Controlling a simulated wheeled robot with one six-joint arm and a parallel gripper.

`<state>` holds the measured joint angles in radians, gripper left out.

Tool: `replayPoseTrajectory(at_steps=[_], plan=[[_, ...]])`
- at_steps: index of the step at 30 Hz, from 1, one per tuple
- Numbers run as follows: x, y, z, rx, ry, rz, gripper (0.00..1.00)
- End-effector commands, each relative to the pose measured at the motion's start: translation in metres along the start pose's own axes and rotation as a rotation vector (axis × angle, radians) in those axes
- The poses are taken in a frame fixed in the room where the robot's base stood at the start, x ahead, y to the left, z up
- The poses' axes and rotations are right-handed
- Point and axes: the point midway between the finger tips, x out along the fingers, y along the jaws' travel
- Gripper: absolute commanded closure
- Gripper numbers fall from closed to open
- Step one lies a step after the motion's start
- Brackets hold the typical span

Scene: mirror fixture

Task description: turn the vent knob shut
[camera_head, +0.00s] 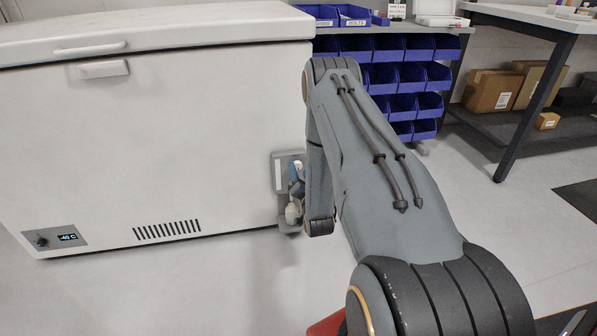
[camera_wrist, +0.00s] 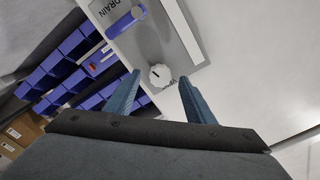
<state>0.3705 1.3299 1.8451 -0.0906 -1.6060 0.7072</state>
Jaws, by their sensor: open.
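The vent knob (camera_wrist: 160,75) is a small round white knob with a dark mark on its face. It sits on a grey and white panel (camera_wrist: 155,42), with a partly covered label beside it. In the wrist view my gripper (camera_wrist: 161,77) is open, its two blue fingers on either side of the knob with gaps visible. Depth to the knob is hard to judge. A blue lever (camera_wrist: 124,22) is above left of the knob, by a "DRAIN" label. In the head view the grey panel (camera_head: 279,178) is beside the freezer, and my arm hides most of the gripper.
A large white chest freezer (camera_head: 150,130) fills the left of the head view. A rack of blue bins (camera_head: 400,78) stands behind my arm. A table (camera_head: 535,22) with cardboard boxes (camera_head: 493,92) on its lower shelf is at right. The floor between is clear.

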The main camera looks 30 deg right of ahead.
Motion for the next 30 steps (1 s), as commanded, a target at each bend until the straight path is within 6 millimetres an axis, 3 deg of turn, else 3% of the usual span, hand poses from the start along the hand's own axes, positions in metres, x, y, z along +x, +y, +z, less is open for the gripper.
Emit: replayPoseTrajectory(at_steps=[6,15,16,23,30], plan=[[0.021,0.001,0.001,0.000,-0.001,0.001,0.51],[0.024,0.000,0.000,0.000,-0.001,0.001,0.51],[0.024,0.000,0.000,0.000,-0.001,0.001,0.52],[0.024,0.000,0.000,0.000,-0.002,0.001,0.91],[0.024,0.001,-0.001,-0.016,0.000,0.003,0.92]])
